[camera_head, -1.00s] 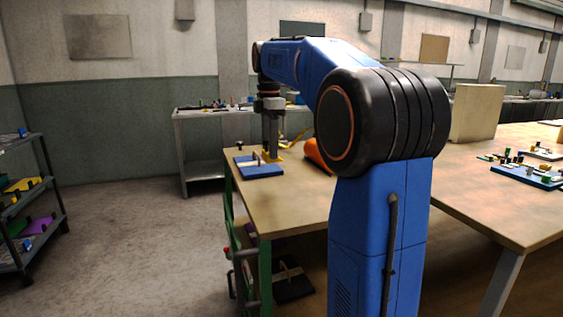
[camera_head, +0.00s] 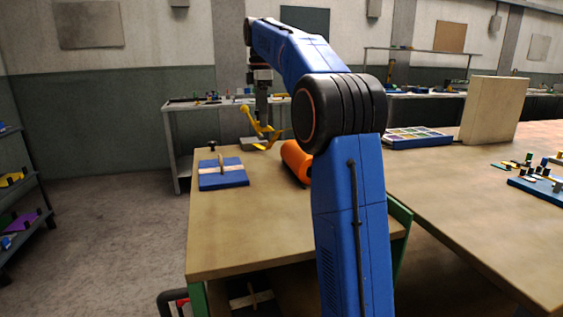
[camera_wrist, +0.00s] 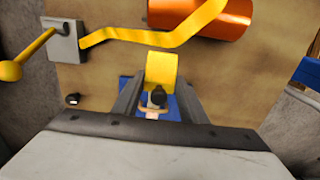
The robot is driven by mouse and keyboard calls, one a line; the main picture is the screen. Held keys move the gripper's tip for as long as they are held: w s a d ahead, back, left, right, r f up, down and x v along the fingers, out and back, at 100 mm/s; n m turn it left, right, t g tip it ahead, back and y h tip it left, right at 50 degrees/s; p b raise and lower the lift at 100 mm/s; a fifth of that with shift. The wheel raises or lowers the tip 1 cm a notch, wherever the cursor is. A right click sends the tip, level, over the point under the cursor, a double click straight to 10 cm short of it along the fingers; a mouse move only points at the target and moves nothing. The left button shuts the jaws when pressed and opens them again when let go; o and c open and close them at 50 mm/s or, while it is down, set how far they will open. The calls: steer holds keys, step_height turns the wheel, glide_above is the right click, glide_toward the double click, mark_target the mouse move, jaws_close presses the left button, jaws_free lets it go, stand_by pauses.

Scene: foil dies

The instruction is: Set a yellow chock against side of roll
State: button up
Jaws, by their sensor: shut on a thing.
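The orange roll (camera_head: 297,160) lies on the wooden table, partly hidden by my arm. It also shows at the top of the wrist view (camera_wrist: 195,14). My gripper (camera_wrist: 158,98) is shut on a yellow chock (camera_wrist: 161,68) with a black knob.
A yellow bent lever (camera_wrist: 128,37) on a grey block (camera_wrist: 64,41) stands beside the roll. A blue board (camera_head: 224,180) with a pale strip and upright peg lies on the table, a small black knob (camera_head: 212,146) behind it. The table front is clear.

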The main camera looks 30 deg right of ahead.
step_height(320, 180, down, 13)
steer(key=shift+r, duration=0.1)
steer(key=d, duration=0.2)
steer(key=s+d, duration=0.1)
steer(key=shift+s+d, duration=0.1)
steer(key=shift+d, duration=0.25)
steer(key=shift+d+f, duration=0.1)
steer(key=shift+f, duration=0.5)
steer(key=shift+f, duration=0.1)
steer(key=o, duration=1.1)
